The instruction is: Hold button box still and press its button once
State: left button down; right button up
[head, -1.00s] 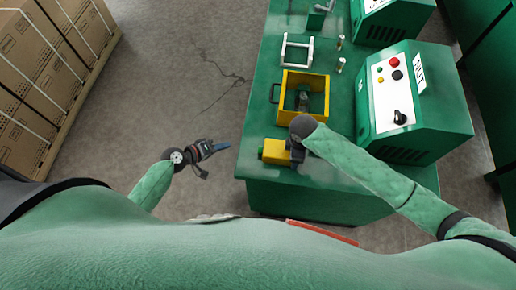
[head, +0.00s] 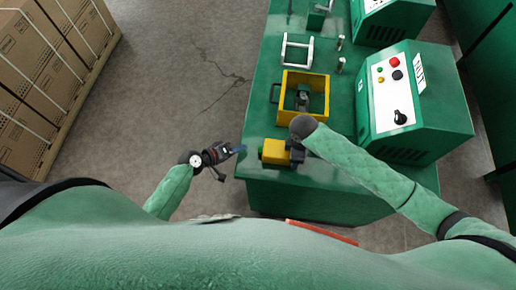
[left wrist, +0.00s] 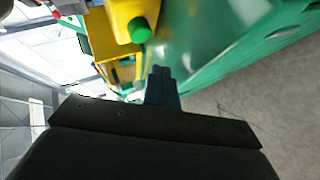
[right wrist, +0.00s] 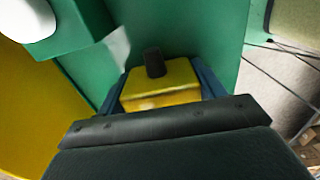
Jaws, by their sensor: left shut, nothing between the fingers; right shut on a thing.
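The yellow button box (head: 275,151) sits on the green table near its front left corner. Its green button (head: 261,153) faces left, towards my left gripper; it also shows in the left wrist view (left wrist: 140,30). My right gripper (head: 298,152) is shut on the box from the right; the right wrist view shows the yellow box (right wrist: 160,84) between the blue fingers. My left gripper (head: 239,149) is shut and empty, a short gap left of the button, by the table's edge. In the left wrist view its closed fingertips (left wrist: 161,72) lie below the button.
A yellow open bin (head: 303,122) stands just behind the box. A green control machine (head: 440,110) with knobs stands at the right. A white frame (head: 296,50) and small metal cylinders lie farther back. The floor left of the table (head: 250,190) is clear.

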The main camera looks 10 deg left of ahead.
pick_arm(q)
jog(key=shift+d, duration=1.3)
jog(key=shift+d, duration=0.1)
dwell(1.1)
jog(key=shift+d, duration=0.3)
jog(key=shift+d, duration=0.65)
dwell(1.2)
jog(key=shift+a, duration=1.05)
jog(key=shift+a, duration=2.5)
